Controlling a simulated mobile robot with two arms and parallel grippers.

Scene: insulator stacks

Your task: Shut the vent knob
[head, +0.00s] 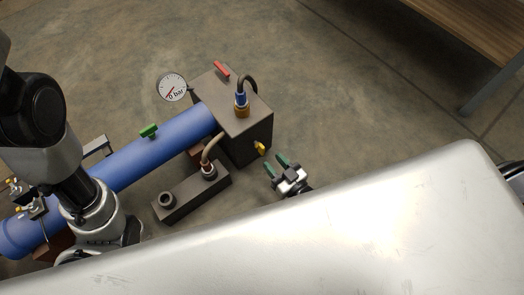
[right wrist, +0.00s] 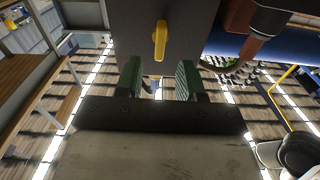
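A yellow knob (head: 260,148) sticks out of the side of a dark grey box (head: 253,135). No label shows, so I cannot confirm that it is the vent knob. In the right wrist view the yellow knob (right wrist: 160,40) has its handle upright against the box face. My right gripper (head: 276,165) is open and empty, just short of the knob. In the right wrist view its green fingers (right wrist: 159,75) are spread wide, with the knob ahead between their lines and apart from both. My left arm shows at the left of the head view, but its gripper does not show.
A red lever (head: 221,70) is on the box top, beside a pressure gauge (head: 172,88) reading about 0 bar. A blue pipe (head: 160,144) with a green handle (head: 148,131) runs left. A small block (head: 190,193) with a hose stands in front. A wooden bench (head: 480,25) is at upper right.

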